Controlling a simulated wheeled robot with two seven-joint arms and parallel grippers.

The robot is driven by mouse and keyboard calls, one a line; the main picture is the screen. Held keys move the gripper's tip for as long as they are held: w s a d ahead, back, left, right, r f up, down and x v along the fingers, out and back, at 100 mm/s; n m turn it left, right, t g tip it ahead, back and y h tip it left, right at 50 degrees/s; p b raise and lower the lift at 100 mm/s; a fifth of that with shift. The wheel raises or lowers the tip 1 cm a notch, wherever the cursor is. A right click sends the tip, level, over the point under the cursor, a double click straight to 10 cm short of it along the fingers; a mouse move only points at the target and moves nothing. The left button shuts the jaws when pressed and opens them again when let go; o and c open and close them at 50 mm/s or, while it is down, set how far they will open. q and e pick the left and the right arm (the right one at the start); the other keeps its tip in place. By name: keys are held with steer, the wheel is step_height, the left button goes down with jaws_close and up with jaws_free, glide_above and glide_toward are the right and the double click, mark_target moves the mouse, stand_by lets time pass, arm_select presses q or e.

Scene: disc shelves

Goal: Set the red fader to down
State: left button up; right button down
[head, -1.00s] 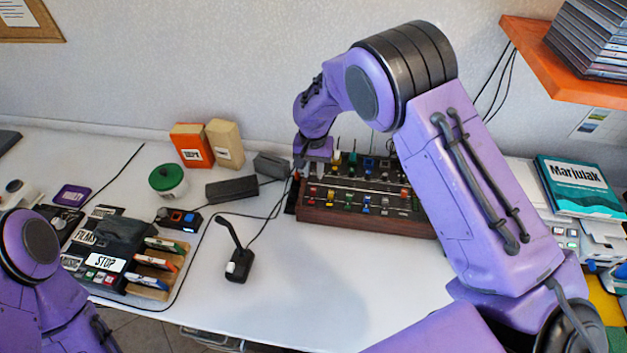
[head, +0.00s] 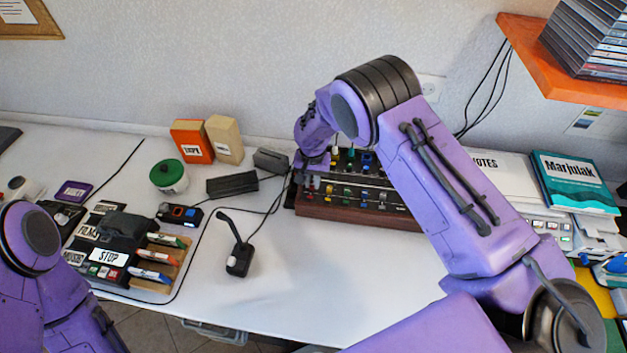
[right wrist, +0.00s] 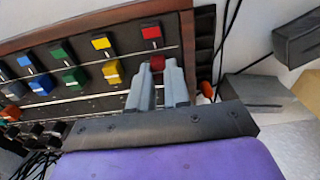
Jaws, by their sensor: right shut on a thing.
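The mixer with coloured caps and a wooden frame stands on the desk in the head view (head: 360,215); its wooden edge also shows in the right wrist view (right wrist: 90,20). My right gripper (right wrist: 158,82) is shut on a small red cap, the red fader (right wrist: 157,63), at the mixer's red end. The fingers hide part of it. A second red cap (right wrist: 151,33) sits apart from the fingers, nearer the wooden edge. In the head view my right gripper (head: 311,181) is low over the mixer's left end.
Yellow (right wrist: 112,70), green (right wrist: 74,77) and blue (right wrist: 40,83) caps sit along the mixer beside the gripper. A black desk microphone (head: 238,258) and a dark box (head: 232,185) stand left of it. The desk front is clear.

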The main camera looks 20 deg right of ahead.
mark_target(312, 184)
steer(key=shift+s+a, duration=0.15)
steer(key=shift+s, duration=0.05)
steer(key=c, duration=1.4)
jaws_free()
steer(key=shift+o, duration=0.2)
steer(key=shift+w, duration=0.1)
step_height(312, 184, up, 10)
steer(key=b, duration=0.2)
steer(key=shift+r, duration=0.25)
